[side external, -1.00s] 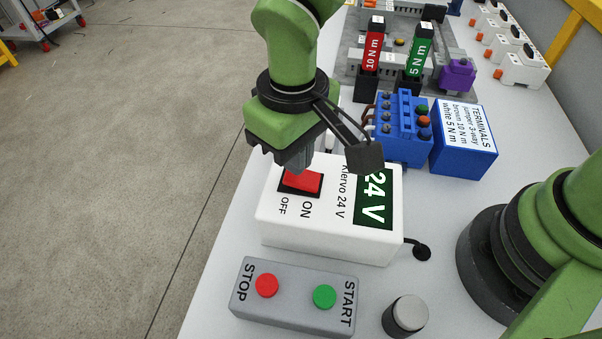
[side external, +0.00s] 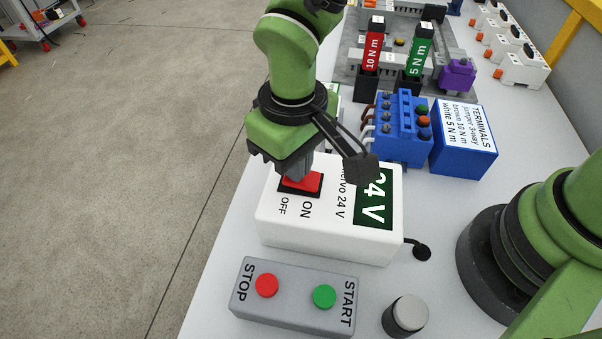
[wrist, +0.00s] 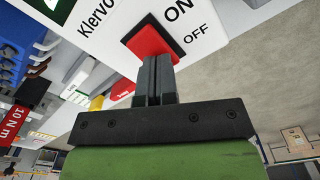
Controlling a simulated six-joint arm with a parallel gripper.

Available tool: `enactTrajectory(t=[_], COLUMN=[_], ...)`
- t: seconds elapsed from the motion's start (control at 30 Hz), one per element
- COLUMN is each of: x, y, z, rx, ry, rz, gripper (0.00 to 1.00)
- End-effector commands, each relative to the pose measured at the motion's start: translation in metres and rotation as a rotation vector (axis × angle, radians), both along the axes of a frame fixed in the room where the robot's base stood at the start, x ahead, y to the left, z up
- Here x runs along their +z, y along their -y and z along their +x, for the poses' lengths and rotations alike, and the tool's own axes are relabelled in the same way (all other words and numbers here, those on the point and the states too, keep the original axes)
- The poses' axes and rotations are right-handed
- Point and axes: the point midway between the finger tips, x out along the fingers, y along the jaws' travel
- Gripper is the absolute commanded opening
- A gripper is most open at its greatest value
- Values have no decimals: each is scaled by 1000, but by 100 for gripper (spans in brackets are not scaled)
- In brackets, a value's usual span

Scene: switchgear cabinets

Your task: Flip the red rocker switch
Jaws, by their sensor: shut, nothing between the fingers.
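The red rocker switch (side external: 303,183) sits in a black frame on top of the white Klervo 24 V box (side external: 330,232), with ON and OFF printed beside it. It also shows in the wrist view (wrist: 150,43). In the wrist view the closed fingertips (wrist: 156,62) overlap the rocker's lower edge. I cannot tell whether they touch it. The fingers hide part of the switch.
A grey box with red STOP and green START buttons (side external: 295,297) stands in front. A blue terminal holder (side external: 403,130) and a blue labelled box (side external: 464,140) stand behind right. Red (side external: 372,50) and green (side external: 416,55) torque tools stand farther back.

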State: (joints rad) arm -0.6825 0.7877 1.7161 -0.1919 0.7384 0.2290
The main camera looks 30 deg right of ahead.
Motion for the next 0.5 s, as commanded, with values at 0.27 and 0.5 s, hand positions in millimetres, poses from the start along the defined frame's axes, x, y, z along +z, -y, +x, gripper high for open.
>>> enactTrajectory(t=[0.27, 0.5], x=[-4, 10], y=[0, 0], z=[-1, 0], rx=[-1, -1], ry=[-3, 0], rz=[-2, 1], gripper=[0, 0])
